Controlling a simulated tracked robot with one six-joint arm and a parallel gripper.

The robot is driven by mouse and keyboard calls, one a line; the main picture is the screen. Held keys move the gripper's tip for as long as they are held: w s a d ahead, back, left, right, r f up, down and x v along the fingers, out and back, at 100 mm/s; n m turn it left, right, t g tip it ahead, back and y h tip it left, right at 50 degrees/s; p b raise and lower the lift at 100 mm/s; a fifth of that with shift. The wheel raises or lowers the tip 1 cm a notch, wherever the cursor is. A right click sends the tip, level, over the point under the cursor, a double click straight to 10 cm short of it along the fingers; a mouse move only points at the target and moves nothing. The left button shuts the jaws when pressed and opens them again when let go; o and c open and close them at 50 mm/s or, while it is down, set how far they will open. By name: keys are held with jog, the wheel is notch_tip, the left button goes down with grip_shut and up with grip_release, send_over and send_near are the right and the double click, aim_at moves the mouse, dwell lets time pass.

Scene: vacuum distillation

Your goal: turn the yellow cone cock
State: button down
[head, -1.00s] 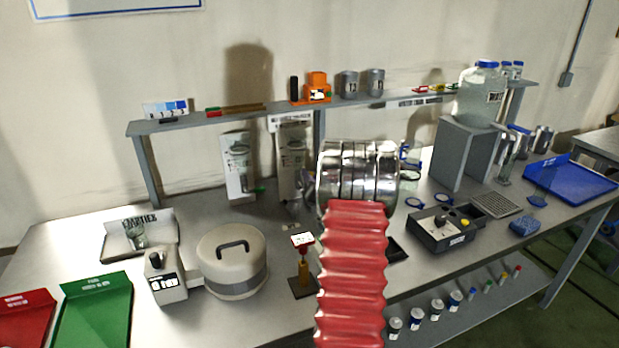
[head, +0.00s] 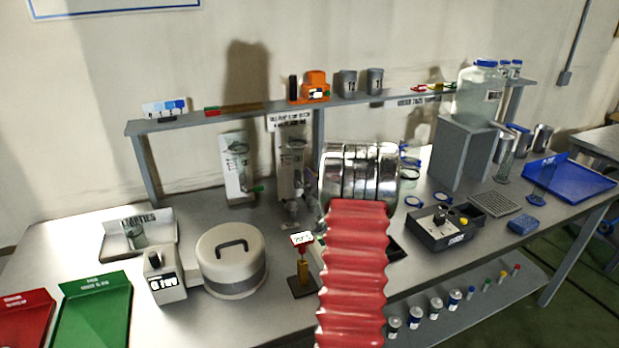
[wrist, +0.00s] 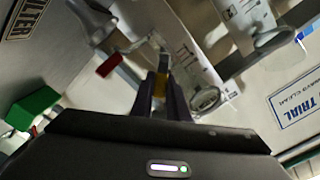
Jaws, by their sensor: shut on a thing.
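In the wrist view my gripper (wrist: 162,78) has its two dark fingers close together on a small yellow piece, the yellow cone cock (wrist: 160,87), of which only a sliver shows between them. The fingers hide the rest of the cock, so I cannot tell how far it is turned. Clear glass parts and white trial panels (wrist: 198,62) lie just beyond the fingertips. In the head view my own arm hides the gripper and the cock. Two upright panels with glassware, the left panel (head: 237,167) and the right panel (head: 291,160), stand left of my arm.
In the wrist view a red handle (wrist: 108,65) and a green block (wrist: 34,107) are left of the fingers. In the head view a round lidded vessel (head: 232,260), a small stand (head: 301,268) and a black control box (head: 445,229) stand on the bench near my arm.

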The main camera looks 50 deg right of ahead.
jog(key=m, duration=0.1)
jog(key=f+m, duration=0.1)
jog(key=m, duration=0.1)
jog(key=d+f+m, duration=0.1)
jog(key=m, duration=0.1)
jog(key=shift+s, duration=0.4)
jog(key=c, duration=2)
grip_release()
jog(key=shift+a, duration=0.1)
jog(key=v, duration=0.7)
jog(key=shift+s, duration=0.25)
jog(key=shift+o, duration=0.3)
